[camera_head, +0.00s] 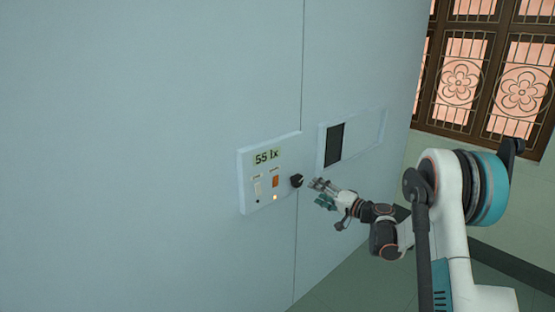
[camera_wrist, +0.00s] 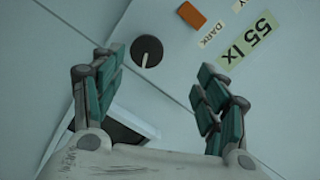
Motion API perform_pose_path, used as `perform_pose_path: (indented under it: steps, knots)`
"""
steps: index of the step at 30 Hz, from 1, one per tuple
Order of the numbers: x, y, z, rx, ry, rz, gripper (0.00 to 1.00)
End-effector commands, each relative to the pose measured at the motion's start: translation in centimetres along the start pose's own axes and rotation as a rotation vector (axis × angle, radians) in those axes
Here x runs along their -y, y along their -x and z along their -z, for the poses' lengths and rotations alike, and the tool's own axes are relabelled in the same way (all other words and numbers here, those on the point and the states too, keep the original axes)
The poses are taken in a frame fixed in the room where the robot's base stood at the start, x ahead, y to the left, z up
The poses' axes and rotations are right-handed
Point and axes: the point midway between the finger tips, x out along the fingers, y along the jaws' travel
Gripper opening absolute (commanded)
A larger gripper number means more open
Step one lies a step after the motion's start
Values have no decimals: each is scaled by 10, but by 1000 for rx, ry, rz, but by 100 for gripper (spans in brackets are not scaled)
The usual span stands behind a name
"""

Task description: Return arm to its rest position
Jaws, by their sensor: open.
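My gripper (camera_head: 322,192) is at the end of my arm, close to a pale wall panel and just right of a black knob (camera_head: 297,181). In the wrist view my gripper (camera_wrist: 165,90) is open, its teal-padded fingers apart with nothing between them. The knob (camera_wrist: 147,51) shows beyond the fingertips there, near the left finger. I cannot tell the exact gap between fingers and knob, but no finger is seen closed on it. My arm reaches in from the right of the head view, bent at its teal-ringed joint.
A control box (camera_head: 268,172) on the wall has a display (camera_head: 267,156) reading "55 lx", an orange switch (camera_head: 275,182) and a lit lamp (camera_head: 275,197). Right of it is a framed panel (camera_head: 365,135) with a dark opening. A barred window (camera_head: 490,75) is at the upper right.

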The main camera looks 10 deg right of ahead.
Motion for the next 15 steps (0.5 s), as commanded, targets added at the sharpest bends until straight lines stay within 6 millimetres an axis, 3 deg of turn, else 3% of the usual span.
perform_pose_path:
  steps: [1, 8, 15]
  knots:
    - [17, 1, -4, 19, 13, -22, 67]
    - [80, 15, -30, 109, 81, -152, 67]
    - [137, 47, -68, 194, 162, -288, 67]
